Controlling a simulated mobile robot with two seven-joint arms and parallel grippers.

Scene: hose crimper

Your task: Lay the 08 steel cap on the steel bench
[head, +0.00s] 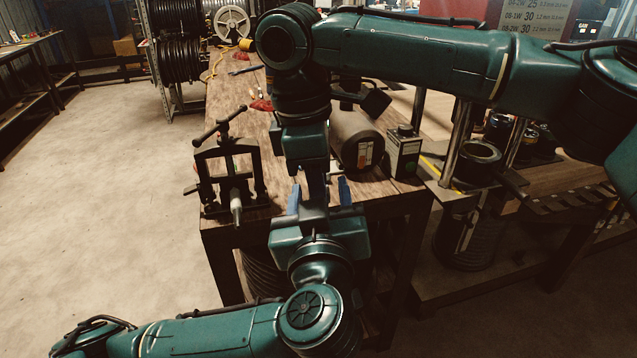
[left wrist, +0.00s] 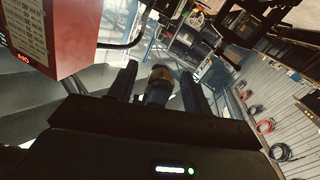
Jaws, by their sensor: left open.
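My left gripper (head: 320,194) comes up from the bottom in the head view, its blue-tipped fingers open and pointing up. In the left wrist view a short dark cylinder with a brownish upper part (left wrist: 158,87) shows between the open left fingers (left wrist: 157,88); I cannot tell whether it is the 08 steel cap. My right gripper (head: 317,180) points down above the left one, close to or between its fingers; its jaws and anything in them are hidden. No cap marked 08 can be made out. A dark bench (head: 28,42) stands far left; I cannot tell if it is the steel bench.
A wooden-topped bench (head: 235,115) lies behind the grippers, with a black vise (head: 230,170), a dark cylindrical machine (head: 356,138) and a small grey box (head: 404,152). A posted press (head: 462,155) stands right. Hose reels (head: 180,60) stand behind. The floor (head: 95,180) at left is clear.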

